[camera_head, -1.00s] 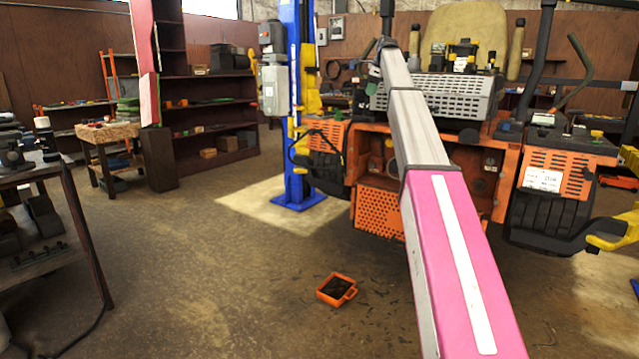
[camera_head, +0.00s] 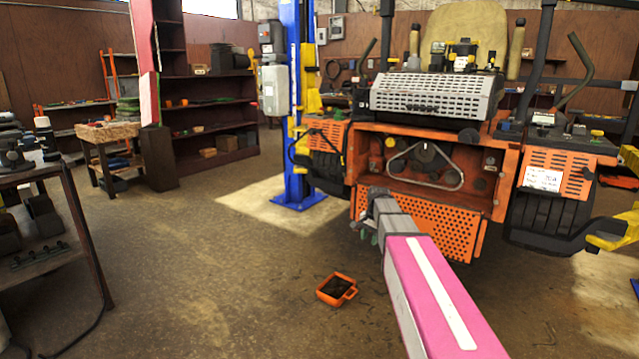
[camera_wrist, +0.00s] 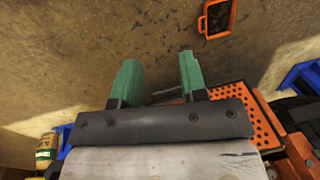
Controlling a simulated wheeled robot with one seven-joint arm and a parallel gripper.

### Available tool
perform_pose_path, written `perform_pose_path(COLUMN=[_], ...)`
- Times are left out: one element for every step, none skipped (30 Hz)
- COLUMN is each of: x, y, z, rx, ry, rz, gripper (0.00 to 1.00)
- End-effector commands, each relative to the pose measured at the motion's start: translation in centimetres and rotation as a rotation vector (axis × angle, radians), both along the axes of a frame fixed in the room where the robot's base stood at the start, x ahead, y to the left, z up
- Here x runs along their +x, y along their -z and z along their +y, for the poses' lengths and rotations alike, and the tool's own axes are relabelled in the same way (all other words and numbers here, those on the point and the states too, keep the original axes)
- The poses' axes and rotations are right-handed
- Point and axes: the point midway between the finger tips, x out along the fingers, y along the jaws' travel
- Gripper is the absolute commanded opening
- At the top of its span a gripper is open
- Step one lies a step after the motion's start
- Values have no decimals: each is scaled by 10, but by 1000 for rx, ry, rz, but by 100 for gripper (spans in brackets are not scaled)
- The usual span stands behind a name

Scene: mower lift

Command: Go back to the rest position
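My gripper (camera_wrist: 160,85) shows in the wrist view with its two green fingers apart and nothing between them. In the head view my gripper (camera_head: 368,232) is small and partly hidden at the end of my pink and grey arm, low in front of the orange mower (camera_head: 432,222). The wrist view also shows the mower's perforated orange panel (camera_wrist: 245,108) just beyond the right finger. I cannot tell the exact gap between gripper and mower.
An orange bin (camera_head: 337,290) with dark contents lies on the floor. It also shows in the wrist view (camera_wrist: 217,18). A blue lift post (camera_head: 297,100) stands behind left. A dark workbench (camera_head: 60,215) is at the left edge.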

Motion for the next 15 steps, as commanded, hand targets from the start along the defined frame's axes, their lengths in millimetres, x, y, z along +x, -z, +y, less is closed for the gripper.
perform_pose_path(x=[-33,-46,-63,-76,-88,-106,-119,-133,-149,-162,-174,-189,-199,-208,-218], y=[20,30,42,51,59,71,78,86,95,101,107,114,118,122,127], z=[1,1,2,2,2,2,2,2,2,2,2,2,1,1,1], rx=[-14,-22,-32,-39,-47,-58,-65,-71,-80,-85,-92,-100,-104,-108,-113], ry=[-59,-96,-145,-182,-220,-270,-308,-346,-395,-432,-468,-513,-544,-573,-607], rz=[5,5,7,7,9,11,12,15,16,18,20,22,24,26,27], gripper=[39,39,39,39,39,39,39,39,39,39,39,39,39,39,39])
